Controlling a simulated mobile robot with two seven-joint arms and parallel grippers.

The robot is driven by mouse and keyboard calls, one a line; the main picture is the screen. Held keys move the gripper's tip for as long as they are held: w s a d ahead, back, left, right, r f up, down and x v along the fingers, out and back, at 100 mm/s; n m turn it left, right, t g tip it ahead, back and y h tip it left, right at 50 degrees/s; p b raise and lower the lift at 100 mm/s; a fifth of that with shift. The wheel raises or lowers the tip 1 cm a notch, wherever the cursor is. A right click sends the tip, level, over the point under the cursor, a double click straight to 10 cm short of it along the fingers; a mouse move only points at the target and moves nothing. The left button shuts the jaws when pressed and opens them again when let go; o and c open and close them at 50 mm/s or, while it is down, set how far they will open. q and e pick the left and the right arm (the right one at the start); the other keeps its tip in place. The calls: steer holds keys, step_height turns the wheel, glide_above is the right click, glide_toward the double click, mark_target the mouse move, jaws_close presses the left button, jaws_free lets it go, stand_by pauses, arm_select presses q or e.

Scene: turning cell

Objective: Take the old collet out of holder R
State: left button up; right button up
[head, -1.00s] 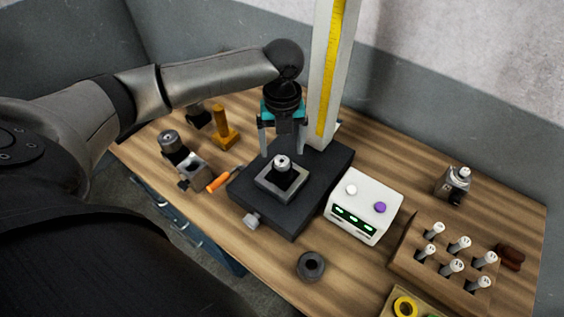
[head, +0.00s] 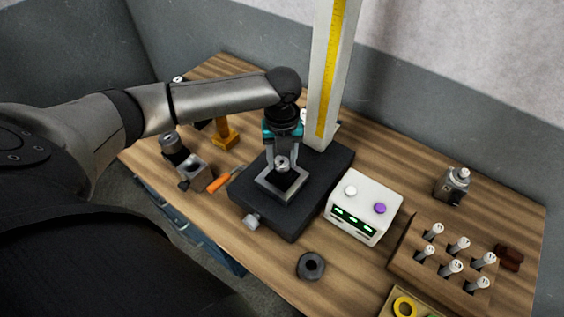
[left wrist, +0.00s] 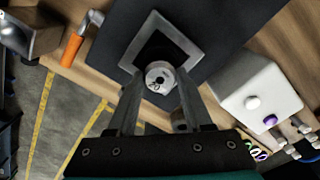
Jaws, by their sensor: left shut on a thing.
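The old collet (head: 282,163) is a small pale metal cylinder, above the dark opening of the square grey seat (head: 265,189) on the black measuring base. It also shows in the left wrist view (left wrist: 159,75), with a marked end face and a slotted hole. My left gripper (head: 282,166) points down from above and is shut on the collet, one finger on each side. I take the dark body in the seat to be holder R; it is mostly hidden, and I cannot tell how deep the collet sits in it. My right gripper is not in view.
The white column (head: 330,75) stands close behind the gripper. A white box (head: 364,205) with knobs is right of the base. A dark ring nut (head: 311,265) lies in front. A wooden rack (head: 425,267) of collets and another holder (head: 454,185) stand right; an orange-handled tool (head: 218,184) lies left.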

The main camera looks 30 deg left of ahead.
arm_select(q)
jaws_close()
